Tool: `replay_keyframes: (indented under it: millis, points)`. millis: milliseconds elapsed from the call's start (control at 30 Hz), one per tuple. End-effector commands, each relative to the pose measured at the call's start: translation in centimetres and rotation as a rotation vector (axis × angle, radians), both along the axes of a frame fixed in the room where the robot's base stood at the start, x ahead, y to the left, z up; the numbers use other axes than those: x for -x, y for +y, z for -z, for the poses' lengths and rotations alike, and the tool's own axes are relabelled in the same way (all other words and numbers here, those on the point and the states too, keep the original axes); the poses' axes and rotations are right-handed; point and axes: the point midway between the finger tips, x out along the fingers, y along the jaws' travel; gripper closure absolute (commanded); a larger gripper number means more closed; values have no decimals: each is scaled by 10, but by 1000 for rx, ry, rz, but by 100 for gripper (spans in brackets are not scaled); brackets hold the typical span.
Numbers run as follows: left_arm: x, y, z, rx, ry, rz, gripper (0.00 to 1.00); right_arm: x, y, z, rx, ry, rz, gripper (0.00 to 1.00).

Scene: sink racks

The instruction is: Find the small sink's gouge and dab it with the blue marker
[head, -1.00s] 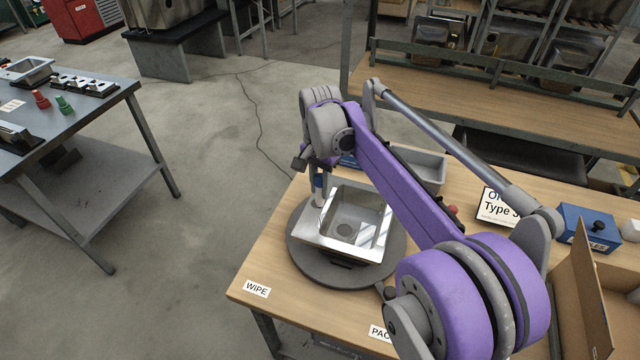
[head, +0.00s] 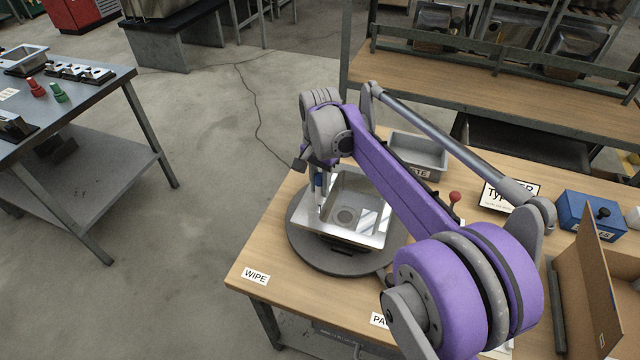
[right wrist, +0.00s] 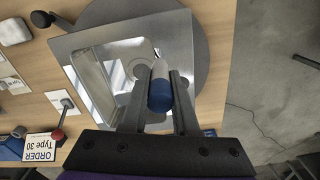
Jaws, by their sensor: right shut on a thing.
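The small sink (head: 372,236) is a shiny steel basin with a wide flat rim, lying on a round grey turntable (head: 298,243). It also shows in the right wrist view (right wrist: 88,45). My right gripper (head: 320,190) is shut on the blue marker (right wrist: 160,95), which has a blue end and a pale body. In the head view the marker points down at the sink's left rim. In the right wrist view it overlaps the basin's edge; I cannot tell whether its tip touches. I cannot make out a gouge among the reflections. My left gripper is out of view.
Behind the sink are a grey tray (head: 417,152) and a red-knobbed lever (head: 455,197). An order sign (head: 511,194), a blue box (head: 590,218) and an open cardboard box (head: 590,310) stand right. The front left table corner, with the WIPE label (head: 255,276), is clear.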

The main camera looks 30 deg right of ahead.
Motion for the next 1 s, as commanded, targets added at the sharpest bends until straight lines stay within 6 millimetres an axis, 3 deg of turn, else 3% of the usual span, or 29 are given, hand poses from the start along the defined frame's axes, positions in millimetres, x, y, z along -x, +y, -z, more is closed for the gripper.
replay_keyframes:
  millis: [1000]
  points:
    - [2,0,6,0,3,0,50,0,0,9,0,0,0,100]
